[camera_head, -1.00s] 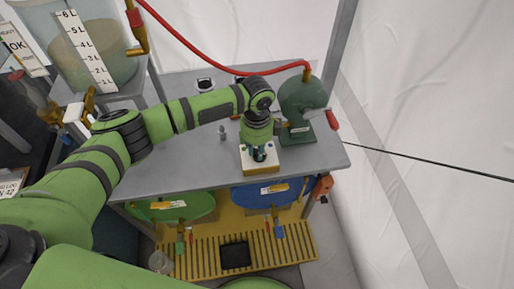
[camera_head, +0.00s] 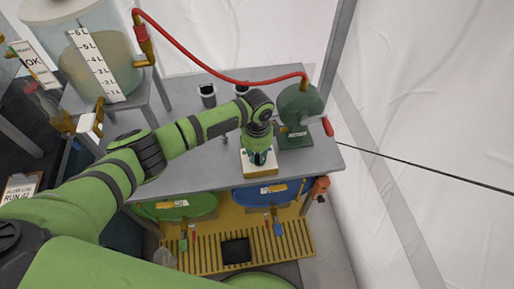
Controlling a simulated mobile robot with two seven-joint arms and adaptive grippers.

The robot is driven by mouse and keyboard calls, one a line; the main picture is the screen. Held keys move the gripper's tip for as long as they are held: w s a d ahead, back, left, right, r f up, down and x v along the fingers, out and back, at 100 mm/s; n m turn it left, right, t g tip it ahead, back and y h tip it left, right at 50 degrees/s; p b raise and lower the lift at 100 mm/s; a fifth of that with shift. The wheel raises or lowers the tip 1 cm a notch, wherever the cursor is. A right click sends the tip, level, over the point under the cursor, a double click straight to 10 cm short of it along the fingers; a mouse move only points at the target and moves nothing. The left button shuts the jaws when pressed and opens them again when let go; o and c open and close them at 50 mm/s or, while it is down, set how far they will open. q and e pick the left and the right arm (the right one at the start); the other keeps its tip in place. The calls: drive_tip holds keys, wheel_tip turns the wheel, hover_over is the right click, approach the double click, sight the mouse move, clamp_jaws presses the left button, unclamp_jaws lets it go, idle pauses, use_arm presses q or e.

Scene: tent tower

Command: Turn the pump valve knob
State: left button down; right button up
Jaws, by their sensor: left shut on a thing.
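A dark green pump (camera_head: 299,108) stands at the right end of the grey table (camera_head: 205,165), with a red handle (camera_head: 328,126) on its right side and a red hose at its top. My left gripper (camera_head: 260,157) points down at a small pale yellow block (camera_head: 260,170) just left of and in front of the pump. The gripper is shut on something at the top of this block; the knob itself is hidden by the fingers. My right gripper is not in view.
A tank with a litre scale (camera_head: 93,62) stands at the back left, joined by the red hose (camera_head: 220,73) to the pump. Dark cups (camera_head: 208,95) stand behind my arm. Green (camera_head: 176,207) and blue (camera_head: 266,194) containers sit below the table over a yellow slatted rack (camera_head: 207,252).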

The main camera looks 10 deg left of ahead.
sight(258, 161)
use_arm(q)
drive_tip(key=n+p, duration=0.2)
drive_tip(key=n, duration=0.1)
drive_tip(key=shift+s+d+r+n, duration=0.15)
drive_tip(key=shift+n, duration=0.15)
drive_tip(key=shift+n+p, duration=1.05)
drive_tip(key=shift+n, duration=0.25)
drive_tip(key=c, duration=1.1)
unclamp_jaws()
drive_tip(key=shift+c, duration=0.2)
wheel_tip(258, 161, up, 12)
